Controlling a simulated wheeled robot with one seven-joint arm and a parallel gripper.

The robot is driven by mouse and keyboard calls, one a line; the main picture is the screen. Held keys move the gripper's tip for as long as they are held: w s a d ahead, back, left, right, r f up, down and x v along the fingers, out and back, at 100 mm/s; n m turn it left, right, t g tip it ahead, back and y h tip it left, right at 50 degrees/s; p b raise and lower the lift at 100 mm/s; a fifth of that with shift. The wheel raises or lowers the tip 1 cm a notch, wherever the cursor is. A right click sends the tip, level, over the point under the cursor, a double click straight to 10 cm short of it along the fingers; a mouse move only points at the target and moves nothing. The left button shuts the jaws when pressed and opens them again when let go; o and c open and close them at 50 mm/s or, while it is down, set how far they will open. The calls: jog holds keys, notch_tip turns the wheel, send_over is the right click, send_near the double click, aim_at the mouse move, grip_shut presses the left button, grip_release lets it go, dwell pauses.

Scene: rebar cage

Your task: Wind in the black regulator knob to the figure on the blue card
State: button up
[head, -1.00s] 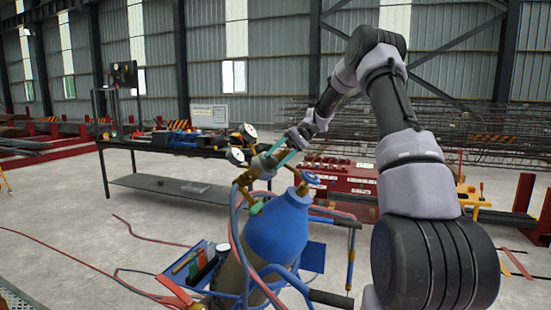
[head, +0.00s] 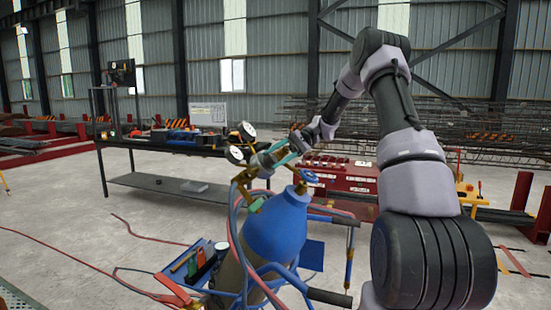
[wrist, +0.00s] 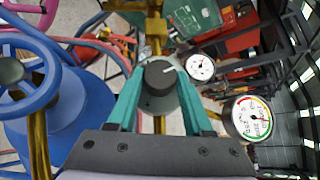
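In the head view my gripper (head: 283,158) is at the regulator above the blue cylinder (head: 277,225). Two white dial gauges flank the regulator: a larger one with a coloured rim (wrist: 252,118) and a smaller one (wrist: 200,67). Their figures are too small to read. I cannot make out a blue card with a figure.
The blue cylinder valve handwheel (wrist: 27,75) is close on the left in the wrist view. Red and blue hoses (head: 237,225) hang beside the cylinder. A dark workbench (head: 165,147) stands behind left, and a red toolbox (head: 340,177) behind right. Open floor lies at left.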

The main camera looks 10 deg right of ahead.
jog(key=o, duration=0.4)
jog(key=shift+d, duration=0.1)
jog(key=v, duration=1)
jog(key=shift+d, duration=0.3)
jog(key=shift+r, duration=0.15)
